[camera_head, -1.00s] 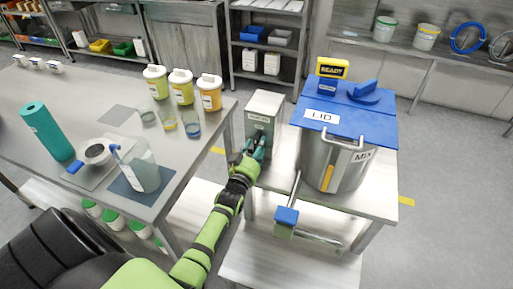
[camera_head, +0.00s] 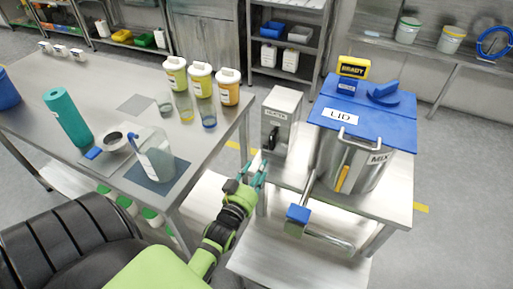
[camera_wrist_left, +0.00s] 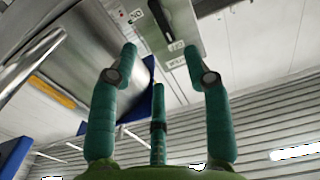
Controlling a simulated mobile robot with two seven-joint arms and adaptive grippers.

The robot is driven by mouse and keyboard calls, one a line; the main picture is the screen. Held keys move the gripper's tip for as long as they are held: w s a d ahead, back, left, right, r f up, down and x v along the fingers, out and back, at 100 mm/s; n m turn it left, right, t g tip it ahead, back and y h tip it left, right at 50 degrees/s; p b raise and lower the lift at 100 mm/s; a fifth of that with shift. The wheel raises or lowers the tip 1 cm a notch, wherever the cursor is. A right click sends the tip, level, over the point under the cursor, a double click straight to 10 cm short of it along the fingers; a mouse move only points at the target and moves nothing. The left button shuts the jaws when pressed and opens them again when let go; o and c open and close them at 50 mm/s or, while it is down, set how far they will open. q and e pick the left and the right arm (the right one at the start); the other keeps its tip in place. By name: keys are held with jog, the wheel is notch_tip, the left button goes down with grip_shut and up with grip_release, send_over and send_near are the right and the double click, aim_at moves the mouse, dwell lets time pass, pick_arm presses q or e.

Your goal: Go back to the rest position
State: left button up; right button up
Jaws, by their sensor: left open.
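My left gripper (camera_head: 256,173) is open and empty in the head view, in front of and a little below the grey switch box (camera_head: 280,122). In the left wrist view its teal fingers (camera_wrist_left: 160,55) are spread, with nothing between them. The switch box with its dark lever (camera_wrist_left: 162,18) shows beyond the fingertips, apart from them. My right gripper is not in view.
A steel tank (camera_head: 352,165) with a blue lid (camera_head: 368,117) stands right of the box on the steel stand. A blue-ended handle (camera_head: 298,214) juts out in front. The left table (camera_head: 90,80) holds a teal cylinder (camera_head: 68,117), a clear jug (camera_head: 156,158) and several jars.

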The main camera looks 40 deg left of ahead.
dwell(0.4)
pick_arm(q)
jog(key=s+d+f+m+g+h, duration=0.1)
jog(key=s+d+f+g, duration=0.25)
jog(key=f, duration=0.65)
jog(key=s+d+f+m+g+h, duration=0.1)
jog(key=s+d+f+g+h, duration=0.3)
jog(key=f, duration=0.6)
jog(key=s+d+f+m+g+y, duration=0.1)
jog(key=s+d+f, duration=0.1)
jog(key=s+f, duration=0.5)
jog(key=s+f+m+g, duration=0.1)
jog(key=s+f+g, duration=0.3)
jog(key=s+f, duration=0.3)
jog(key=s+f+m+g, duration=0.1)
jog(key=s+f+g, duration=0.3)
jog(key=s, duration=1.2)
notch_tip(320, 180, down, 4)
jog(key=shift+s+d+r, duration=0.1)
jog(key=shift+s+d, duration=0.1)
